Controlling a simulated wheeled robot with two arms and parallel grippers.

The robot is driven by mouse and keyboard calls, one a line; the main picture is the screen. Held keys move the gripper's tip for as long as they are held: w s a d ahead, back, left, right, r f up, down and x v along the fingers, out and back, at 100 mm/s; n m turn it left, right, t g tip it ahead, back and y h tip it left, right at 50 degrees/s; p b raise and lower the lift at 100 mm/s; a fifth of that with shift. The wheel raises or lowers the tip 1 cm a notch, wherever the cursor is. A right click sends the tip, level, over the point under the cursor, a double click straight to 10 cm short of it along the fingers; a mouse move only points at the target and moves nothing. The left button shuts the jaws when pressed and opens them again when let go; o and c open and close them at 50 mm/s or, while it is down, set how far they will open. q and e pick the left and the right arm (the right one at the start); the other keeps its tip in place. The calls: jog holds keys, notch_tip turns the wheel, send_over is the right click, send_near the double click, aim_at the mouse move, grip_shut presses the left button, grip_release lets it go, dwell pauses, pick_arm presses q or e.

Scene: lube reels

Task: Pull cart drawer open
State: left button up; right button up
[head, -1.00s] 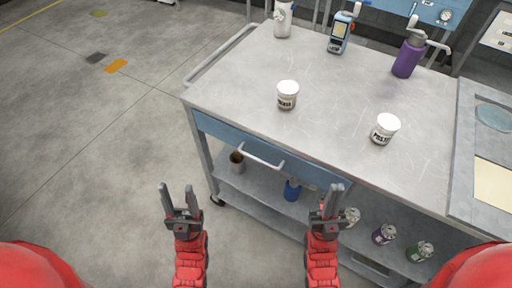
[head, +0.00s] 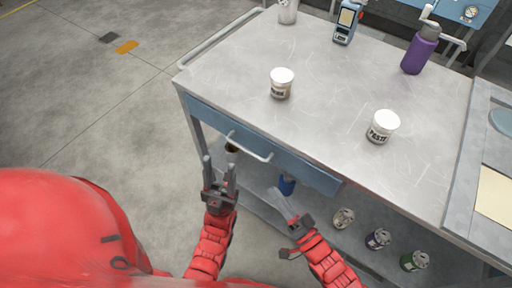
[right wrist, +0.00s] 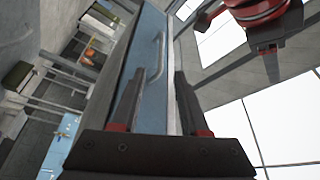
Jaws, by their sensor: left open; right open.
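The cart's blue drawer (head: 298,169) is under the grey top, and its front looks about flush with the cart edge. Its silver bar handle (head: 250,147) also shows in the right wrist view (right wrist: 157,62). My left gripper (head: 221,166) is open and empty, fingers up, just below and left of the handle in the head view. My right gripper (head: 279,200) is open, below the drawer front in the picture, its fingers pointing up and left. In the right wrist view its fingers (right wrist: 158,76) point at the drawer, with the handle seen beyond and between them, apparently untouched.
On the cart top (head: 330,95) stand two white-lidded tins (head: 281,84) (head: 382,127), a purple bottle (head: 420,50) and a blue handheld device (head: 347,22). Several cans, one purple (head: 377,239), stand on the lower shelf. The floor at left (head: 90,120) is clear.

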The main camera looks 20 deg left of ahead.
aim_at(244, 148)
jog(key=p+x, duration=0.2)
jog(key=x, duration=1.4)
jog(key=shift+w+a+r, duration=0.15)
jog(key=shift+a+r, duration=0.05)
grip_shut()
dwell(0.6)
